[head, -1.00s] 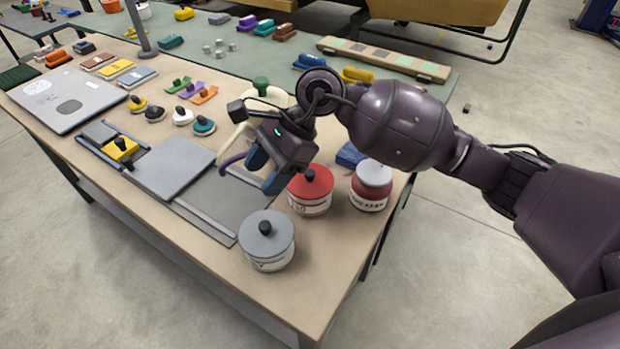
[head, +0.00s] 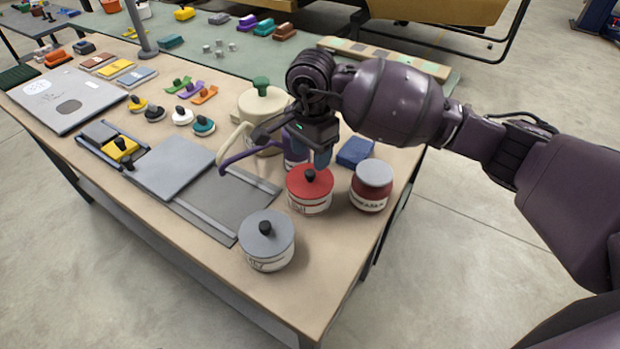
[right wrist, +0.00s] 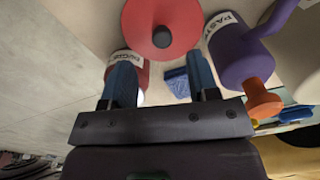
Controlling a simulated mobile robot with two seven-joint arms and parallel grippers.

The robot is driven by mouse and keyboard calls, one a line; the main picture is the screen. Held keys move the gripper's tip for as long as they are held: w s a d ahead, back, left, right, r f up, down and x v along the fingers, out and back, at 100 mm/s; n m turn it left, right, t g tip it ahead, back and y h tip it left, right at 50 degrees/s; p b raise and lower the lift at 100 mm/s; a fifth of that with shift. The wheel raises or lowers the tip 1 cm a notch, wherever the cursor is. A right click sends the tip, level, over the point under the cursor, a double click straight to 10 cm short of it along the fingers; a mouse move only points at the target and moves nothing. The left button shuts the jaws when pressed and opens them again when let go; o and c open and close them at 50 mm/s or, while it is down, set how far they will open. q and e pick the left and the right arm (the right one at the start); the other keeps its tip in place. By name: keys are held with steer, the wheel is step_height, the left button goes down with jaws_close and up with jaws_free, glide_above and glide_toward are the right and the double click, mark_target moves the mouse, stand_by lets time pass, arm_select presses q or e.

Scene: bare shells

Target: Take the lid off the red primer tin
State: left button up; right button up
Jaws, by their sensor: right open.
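The red primer tin (head: 309,205) stands upright near the table's right edge, with a white label. Its flat red lid (head: 295,180) is on it and has a dark knob (head: 310,175) in the middle. In the right wrist view the lid (right wrist: 140,22) and its knob (right wrist: 162,37) show at top centre, beyond the fingers. My right gripper (head: 313,158) is just behind and above the tin in the head view. Its two blue fingers are apart and empty, also in the right wrist view (right wrist: 161,78). It does not appear to touch the knob. My left gripper is not in view.
A grey-lidded tin (head: 267,240) stands in front, and a red jar with a grey lid (head: 371,190) to the right. A blue block (head: 355,151) lies behind them. A purple pot labelled PASTE (right wrist: 238,52) and a cream pot (head: 262,104) are close to the gripper.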

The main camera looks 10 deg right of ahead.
mark_target(309, 172)
steer(key=shift+a+f, duration=0.2)
steer(key=shift+f, duration=2.45)
steer(key=c, duration=1)
